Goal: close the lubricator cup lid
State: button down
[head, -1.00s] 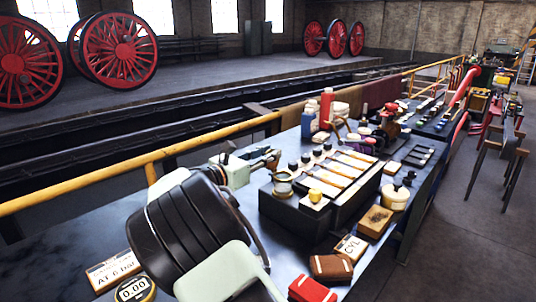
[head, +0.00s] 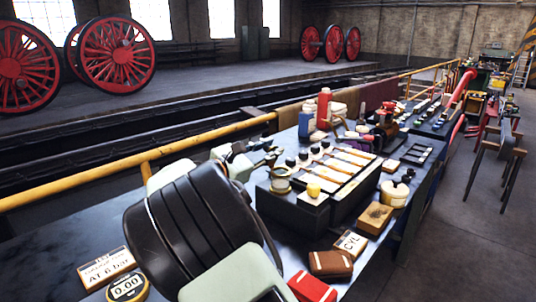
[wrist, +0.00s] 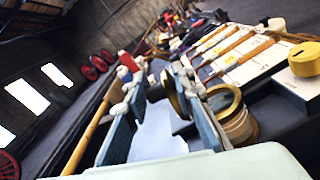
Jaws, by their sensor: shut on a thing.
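The lubricator cup (wrist: 236,122) is a round brass cup with a bright rim, just right of my gripper in the wrist view. In the head view the cup (head: 281,181) stands at the near left corner of the dark block. A dark disc with a brass edge, which looks like the lid (wrist: 174,92), stands raised on the cup's left side. My gripper (wrist: 156,84) has its two grey-blue fingers on either side of this disc and is shut on it. In the head view my gripper (head: 266,156) is beside the cup, and its exact contact is too small to see.
The dark block (head: 290,211) carries pale strips and a row of dark knobs. A yellow cap (head: 313,190) sits right of the cup. A red bottle (head: 324,106) and a blue container (head: 306,124) stand behind. A yellow rail (head: 120,168) runs along the back.

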jog(key=d+m+b, duration=0.1)
jog(key=m+b, duration=0.2)
jog(key=b, duration=0.1)
jog(key=s+d+f+m+b, duration=0.1)
jog(key=m+b, duration=0.2)
jog(key=b, duration=0.1)
jog(key=s+d+m+b, duration=0.1)
jog(key=m+b, duration=0.2)
jog(key=shift+s+f+b, duration=0.2)
jog(key=shift+b, duration=0.2)
jog(key=shift+s+d+m+b, duration=0.1)
jog(key=shift+s+m+b, duration=0.05)
jog(key=shift+m+b, duration=0.55)
jog(key=shift+d+m+b, duration=0.1)
jog(key=shift+m+b, duration=0.2)
jog(key=shift+b, duration=0.35)
jog(key=c, duration=1.8)
grip_release()
jog(key=shift+s, duration=0.1)
jog(key=shift+f, duration=0.15)
jog(key=shift+d+f, duration=0.15)
jog(key=v, duration=0.8)
